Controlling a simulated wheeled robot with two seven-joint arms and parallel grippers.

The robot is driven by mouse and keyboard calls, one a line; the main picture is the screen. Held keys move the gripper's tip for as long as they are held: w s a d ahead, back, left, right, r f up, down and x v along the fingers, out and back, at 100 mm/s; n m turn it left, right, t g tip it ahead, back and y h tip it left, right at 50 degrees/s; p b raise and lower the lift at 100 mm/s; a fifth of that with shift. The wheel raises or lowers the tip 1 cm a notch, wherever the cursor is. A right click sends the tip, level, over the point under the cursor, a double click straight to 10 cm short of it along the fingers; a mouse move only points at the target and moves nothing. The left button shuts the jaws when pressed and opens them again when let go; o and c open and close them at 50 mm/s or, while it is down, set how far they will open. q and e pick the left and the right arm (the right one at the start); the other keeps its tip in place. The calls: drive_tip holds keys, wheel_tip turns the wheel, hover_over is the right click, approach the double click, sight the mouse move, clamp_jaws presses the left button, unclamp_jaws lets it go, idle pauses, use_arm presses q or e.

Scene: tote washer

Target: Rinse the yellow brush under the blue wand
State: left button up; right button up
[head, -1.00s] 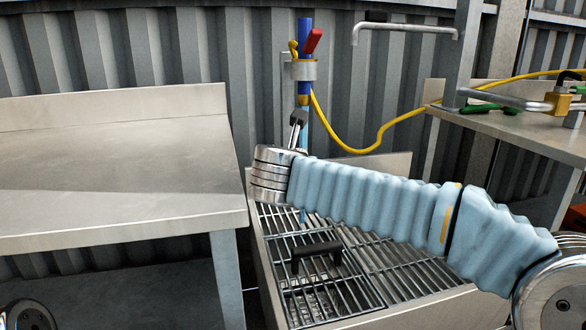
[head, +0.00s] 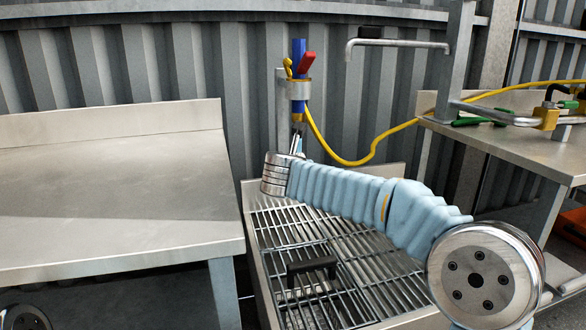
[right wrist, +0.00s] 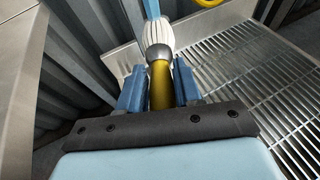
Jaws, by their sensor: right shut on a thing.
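The blue wand (head: 298,48) hangs upright in a metal holder on the back wall, with a red lever and its nozzle pointing down. My right gripper (head: 297,143) is just below the nozzle, at the end of the sleeved arm. In the right wrist view, my right gripper (right wrist: 158,90) is shut on the handle of the yellow brush (right wrist: 160,84). The brush's white bristles (right wrist: 157,38) point away from the gripper, and a light-blue stream (right wrist: 151,8) meets their tip. The brush is mostly hidden in the head view. My left gripper is out of view.
A sink with a metal grate (head: 375,262) lies below, with a black-handled piece (head: 312,265) on it. A bare steel table (head: 110,195) stands left. A right-hand bench (head: 520,145) holds green-handled items. A yellow hose (head: 375,148) loops behind, and a bent pipe (head: 400,43) juts above.

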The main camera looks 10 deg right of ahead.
drive_tip(key=shift+w, duration=0.2)
drive_tip(key=shift+s, duration=0.1)
drive_tip(key=shift+s+a+b, duration=0.25)
drive_tip(key=shift+s+b, duration=0.15)
drive_tip(key=shift+s, duration=0.25)
drive_tip(key=shift+s+a+b, duration=0.2)
drive_tip(key=shift+s+b, duration=0.2)
drive_tip(key=shift+s, duration=0.25)
drive_tip(key=s, duration=0.1)
drive_tip(key=s+a+b, duration=0.1)
drive_tip(key=s, duration=0.1)
drive_tip(key=s+b, duration=0.1)
drive_tip(key=shift+s+a, duration=0.35)
drive_tip(key=shift+s, duration=0.05)
drive_tip(key=shift+r, duration=0.1)
idle(0.7)
drive_tip(key=s+a+r+p, duration=0.1)
drive_tip(key=s+r+p, duration=0.1)
drive_tip(key=s+r, duration=0.2)
drive_tip(key=shift+s+a+r, duration=0.35)
drive_tip(key=shift+s+r, duration=0.05)
